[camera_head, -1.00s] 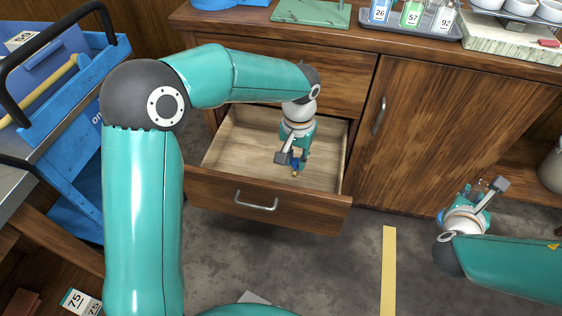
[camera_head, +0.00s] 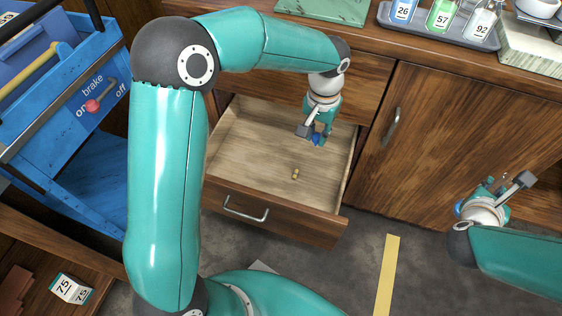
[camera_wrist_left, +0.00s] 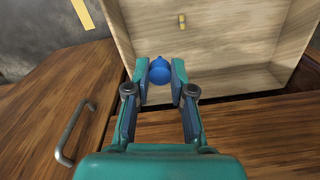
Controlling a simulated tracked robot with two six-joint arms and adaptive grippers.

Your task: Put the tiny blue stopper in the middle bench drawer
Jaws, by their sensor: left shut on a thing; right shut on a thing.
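The small blue stopper (camera_wrist_left: 159,72) shows between the fingertips of my left gripper (camera_wrist_left: 160,88) in the left wrist view. The gripper is shut on it. In the head view the left gripper (camera_head: 316,137) and the stopper (camera_head: 316,141) are over the back right part of the open bench drawer (camera_head: 235,165). How high the stopper is above the drawer floor is hard to tell. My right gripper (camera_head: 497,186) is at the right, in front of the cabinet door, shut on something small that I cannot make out.
A small yellowish piece (camera_head: 295,174) lies on the drawer floor, also seen in the left wrist view (camera_wrist_left: 182,22). A closed drawer is above the open one. A cabinet door (camera_head: 455,140) with a handle is to the right. A blue cart (camera_head: 75,110) stands at left.

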